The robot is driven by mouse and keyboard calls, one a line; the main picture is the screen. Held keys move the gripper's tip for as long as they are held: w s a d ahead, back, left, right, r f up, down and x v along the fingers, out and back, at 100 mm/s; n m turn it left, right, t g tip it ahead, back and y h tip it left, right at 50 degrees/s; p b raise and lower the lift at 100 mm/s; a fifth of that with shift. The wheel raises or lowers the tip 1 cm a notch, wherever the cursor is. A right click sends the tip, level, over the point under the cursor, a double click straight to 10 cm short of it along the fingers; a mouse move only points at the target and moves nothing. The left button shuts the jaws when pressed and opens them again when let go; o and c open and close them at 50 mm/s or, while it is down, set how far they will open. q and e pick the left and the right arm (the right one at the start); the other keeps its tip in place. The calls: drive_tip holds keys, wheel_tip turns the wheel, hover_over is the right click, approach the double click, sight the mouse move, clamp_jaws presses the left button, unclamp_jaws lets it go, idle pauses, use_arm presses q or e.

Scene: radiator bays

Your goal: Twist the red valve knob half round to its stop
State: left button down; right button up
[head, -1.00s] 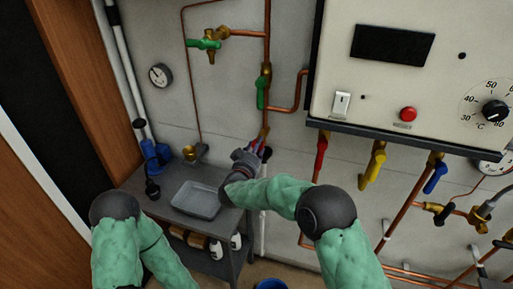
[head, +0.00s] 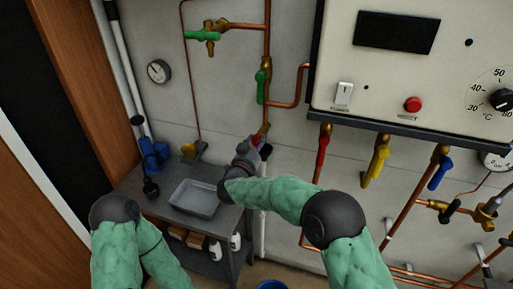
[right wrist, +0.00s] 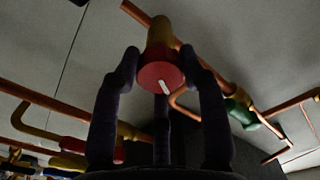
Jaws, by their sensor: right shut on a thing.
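The red valve knob (right wrist: 158,73) fills the middle of the right wrist view, on a brass valve body on a copper pipe. A short white mark shows on its face, near the lower edge and slightly tilted. My right gripper (right wrist: 161,66) is shut on it, with one finger on each side and another below. In the head view my right gripper (head: 251,147) is at the wall above the grey bench, and only a bit of the red knob (head: 257,140) shows past the fingers. My left arm is at the lower left, and its gripper is out of view.
A grey tray (head: 195,198) sits on the bench left of my right forearm. A control panel (head: 400,85) juts out at upper right, with red (head: 322,150), yellow (head: 376,165) and blue (head: 440,172) valve levers below it. A green-handled valve (head: 263,85) is above my gripper.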

drive_tip(key=m+b, duration=0.4)
drive_tip(key=m, duration=0.1)
drive_tip(key=shift+f+m, duration=0.15)
drive_tip(key=shift+m, duration=0.15)
drive_tip(key=m+b, duration=0.2)
drive_tip(key=m, duration=0.1)
drive_tip(key=shift+b, duration=0.3)
drive_tip(key=shift+m+b, duration=1.2)
drive_tip(key=shift+m, duration=0.7)
drive_tip(key=o, duration=1.1)
drive_tip(key=shift+o, duration=0.2)
drive_tip(key=shift+s, duration=0.15)
